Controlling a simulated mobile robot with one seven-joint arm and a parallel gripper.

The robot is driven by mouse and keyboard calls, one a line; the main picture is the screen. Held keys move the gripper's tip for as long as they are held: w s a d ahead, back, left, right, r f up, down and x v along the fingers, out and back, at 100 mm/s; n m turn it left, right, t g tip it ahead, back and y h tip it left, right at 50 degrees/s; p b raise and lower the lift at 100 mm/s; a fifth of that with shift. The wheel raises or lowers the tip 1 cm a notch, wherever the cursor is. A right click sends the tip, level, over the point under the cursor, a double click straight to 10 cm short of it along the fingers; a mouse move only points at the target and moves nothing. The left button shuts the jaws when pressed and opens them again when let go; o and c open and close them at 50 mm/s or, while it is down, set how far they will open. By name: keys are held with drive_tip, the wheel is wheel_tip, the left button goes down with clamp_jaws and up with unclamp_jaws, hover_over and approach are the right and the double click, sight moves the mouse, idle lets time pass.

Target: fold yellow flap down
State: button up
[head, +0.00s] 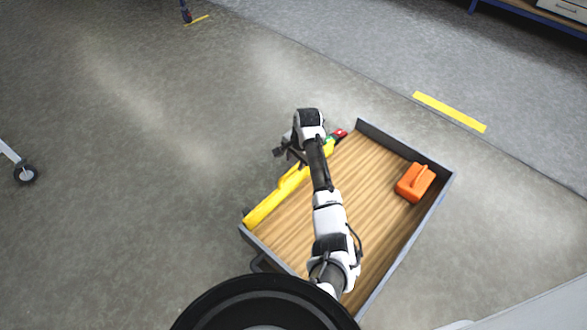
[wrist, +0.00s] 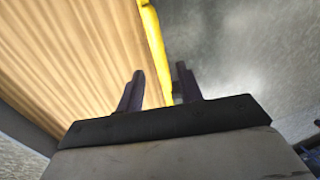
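The yellow flap (head: 265,208) is a long narrow piece along the left edge of a wood-floored, grey-rimmed tray in the head view. My arm covers part of its upper half. In the wrist view the yellow flap (wrist: 153,45) runs down from the top edge between my two fingers. My gripper (head: 284,151) is over the upper part of the flap in the head view. In the wrist view my gripper (wrist: 160,83) is open, its dark fingers apart on either side of the yellow strip. I cannot tell whether either finger touches it.
The tray (head: 407,150) holds an orange block-like thing with a handle (head: 415,183) at its right. A small red piece (head: 340,133) and green piece lie at the flap's upper end. Yellow tape (head: 450,111) marks the floor beyond.

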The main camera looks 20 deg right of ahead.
sight(293, 169)
drive_tip(key=shift+w+a+f+b, duration=0.1)
drive_tip(key=shift+w+f+b, duration=0.05)
drive_tip(key=shift+f, duration=0.6)
drive_tip(key=shift+w+a+f+b, duration=0.1)
drive_tip(key=shift+f+b, duration=0.05)
drive_tip(key=shift+f, duration=0.55)
drive_tip(key=shift+w+a+f+b, duration=0.1)
drive_tip(key=shift+w+f+b, duration=0.05)
drive_tip(key=shift+f, duration=0.6)
drive_tip(key=shift+c, duration=0.2)
clamp_jaws()
